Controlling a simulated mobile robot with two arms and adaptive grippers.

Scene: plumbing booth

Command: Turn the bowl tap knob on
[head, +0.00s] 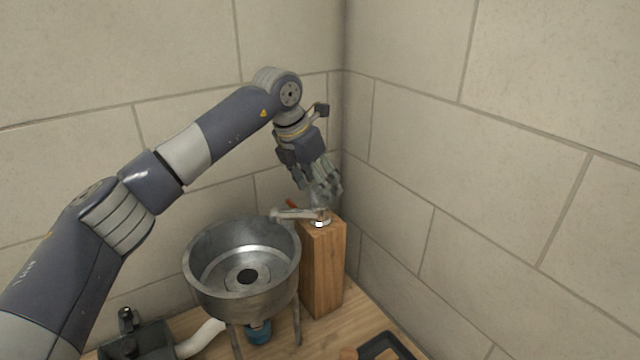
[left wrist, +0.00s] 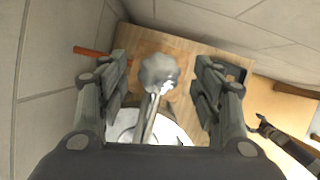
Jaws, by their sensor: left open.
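The bowl tap stands on top of a wooden block (head: 322,265); its spout (head: 292,214) reaches left over the rim of the metal bowl (head: 240,290). My left gripper (head: 327,192) points down right above the tap and partly hides its top in the head view. In the left wrist view the grey, lobed tap knob (left wrist: 158,72) lies between the two open fingers of my left gripper (left wrist: 164,82), with a gap on each side. I cannot tell how deep the knob sits between them. My right gripper is not in view.
A red-orange bar (left wrist: 95,52) shows beside the left finger in the left wrist view. Tiled walls meet in a corner close behind the block. A white pipe (head: 201,338) and a dark case (head: 140,343) are left of the bowl. A black-rimmed object (head: 388,345) lies at the front right.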

